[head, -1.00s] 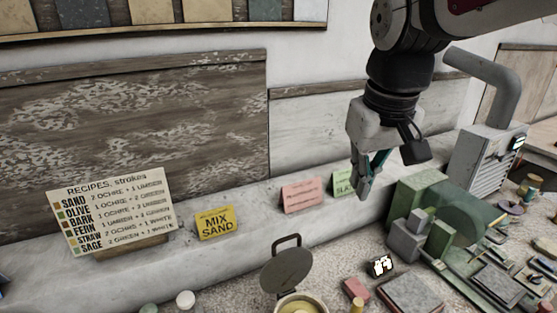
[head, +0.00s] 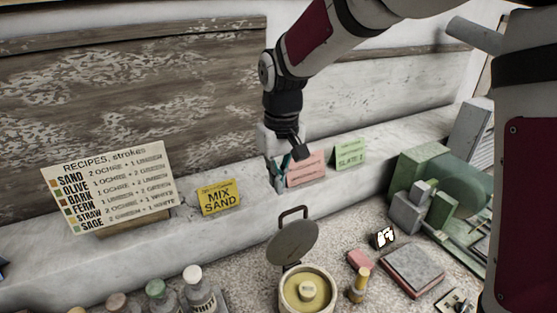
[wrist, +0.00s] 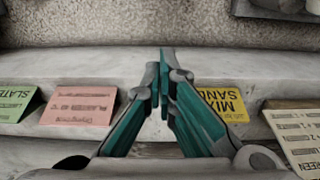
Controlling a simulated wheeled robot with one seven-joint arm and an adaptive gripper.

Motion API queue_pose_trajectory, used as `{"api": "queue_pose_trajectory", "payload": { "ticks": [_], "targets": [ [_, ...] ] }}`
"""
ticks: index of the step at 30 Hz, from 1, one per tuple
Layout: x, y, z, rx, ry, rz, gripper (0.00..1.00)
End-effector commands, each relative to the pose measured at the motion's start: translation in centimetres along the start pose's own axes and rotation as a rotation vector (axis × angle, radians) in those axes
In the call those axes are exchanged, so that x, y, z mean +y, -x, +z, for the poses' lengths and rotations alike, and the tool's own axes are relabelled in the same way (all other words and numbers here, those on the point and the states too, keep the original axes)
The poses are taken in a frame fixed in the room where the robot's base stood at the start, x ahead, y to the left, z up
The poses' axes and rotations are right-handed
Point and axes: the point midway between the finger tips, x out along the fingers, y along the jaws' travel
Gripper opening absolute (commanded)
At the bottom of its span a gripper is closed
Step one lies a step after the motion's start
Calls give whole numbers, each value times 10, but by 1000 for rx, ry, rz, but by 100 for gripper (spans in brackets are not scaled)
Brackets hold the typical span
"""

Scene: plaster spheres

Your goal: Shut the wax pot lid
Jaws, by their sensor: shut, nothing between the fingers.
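The wax pot (head: 308,291) stands at the bottom middle of the head view, cream-rimmed with yellow wax and a pale round piece inside. Its grey round lid (head: 293,242) stands open, tilted up at the pot's back, with a dark handle loop (head: 293,213) at its top edge. My gripper (head: 280,186) is above and behind the lid, close to the ledge with the cards, apart from the lid. In the wrist view its teal fingers (wrist: 165,62) are shut and empty. The pot and lid do not show in the wrist view.
A yellow card (head: 219,197), a pink card (head: 306,169) and a green card (head: 349,153) stand on the ledge near my gripper. Paint bottles (head: 199,288) stand left of the pot. A small yellow-topped bottle (head: 359,285) and a red-grey block (head: 412,270) are right of it.

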Motion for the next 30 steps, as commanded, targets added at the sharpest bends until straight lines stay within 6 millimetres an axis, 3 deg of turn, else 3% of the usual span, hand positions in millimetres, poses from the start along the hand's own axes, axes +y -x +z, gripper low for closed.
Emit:
{"api": "queue_pose_trajectory", "payload": {
  "ticks": [4,6,12,30],
  "targets": [
    [-1,-28,2,-5,0,-1,0],
    [0,-17,15,1,-2,1,0],
    [0,-12,34,1,0,0,0],
    [0,-10,42,12,-1,0,0]
  ]
}}
